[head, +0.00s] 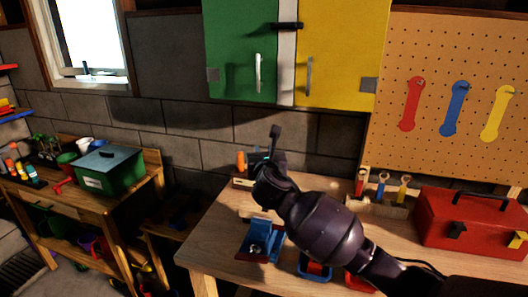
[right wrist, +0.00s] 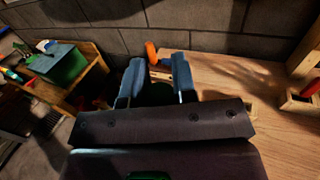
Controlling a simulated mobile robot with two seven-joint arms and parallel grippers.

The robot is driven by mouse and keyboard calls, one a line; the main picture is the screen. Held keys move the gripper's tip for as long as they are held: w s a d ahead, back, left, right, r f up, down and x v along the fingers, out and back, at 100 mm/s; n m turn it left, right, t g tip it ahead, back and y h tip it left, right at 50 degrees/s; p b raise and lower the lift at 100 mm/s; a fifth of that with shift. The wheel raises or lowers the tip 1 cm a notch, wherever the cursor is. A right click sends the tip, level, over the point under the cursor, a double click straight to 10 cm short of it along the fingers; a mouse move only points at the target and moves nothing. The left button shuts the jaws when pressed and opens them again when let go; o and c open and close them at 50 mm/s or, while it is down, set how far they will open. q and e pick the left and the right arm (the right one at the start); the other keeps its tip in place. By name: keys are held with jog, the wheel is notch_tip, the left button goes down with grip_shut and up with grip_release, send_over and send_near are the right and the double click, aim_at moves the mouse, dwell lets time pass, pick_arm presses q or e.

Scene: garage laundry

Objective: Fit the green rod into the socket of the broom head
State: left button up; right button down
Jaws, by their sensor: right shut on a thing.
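My right gripper (head: 266,160) reaches over the back left of the wooden workbench. In the right wrist view its two blue fingers (right wrist: 158,80) stand a little apart, closed on a dark green thing (right wrist: 157,94) that looks like the green rod. Most of the rod is hidden by the fingers and the gripper body, and its far end does not show. I cannot make out the broom head or its socket for sure. A light wooden block (head: 243,183) with an orange piece (head: 240,160) above it is just left of the gripper. My left gripper is not in view.
A blue tray (head: 262,243) sits near the bench's front left edge. A tool holder (head: 381,203) and a red toolbox (head: 474,222) stand on the right. The brick wall (head: 200,140) is close behind. A green box (head: 108,170) stands on another bench.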

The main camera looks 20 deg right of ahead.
pick_arm(q)
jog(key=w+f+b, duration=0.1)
jog(key=b, duration=0.1)
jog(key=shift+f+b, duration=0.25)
jog(key=shift+b, duration=0.15)
pick_arm(e)
notch_tip(320, 180, down, 7)
jog(key=shift+r, duration=0.2)
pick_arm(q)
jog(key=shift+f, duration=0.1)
pick_arm(e)
jog(key=shift+f, duration=0.85)
dwell(0.7)
jog(key=c, duration=0.8)
grip_release()
jog(key=shift+c, duration=0.2)
jog(key=v, duration=1.1)
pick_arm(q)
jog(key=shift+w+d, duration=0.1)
pick_arm(e)
jog(key=shift+w, duration=0.1)
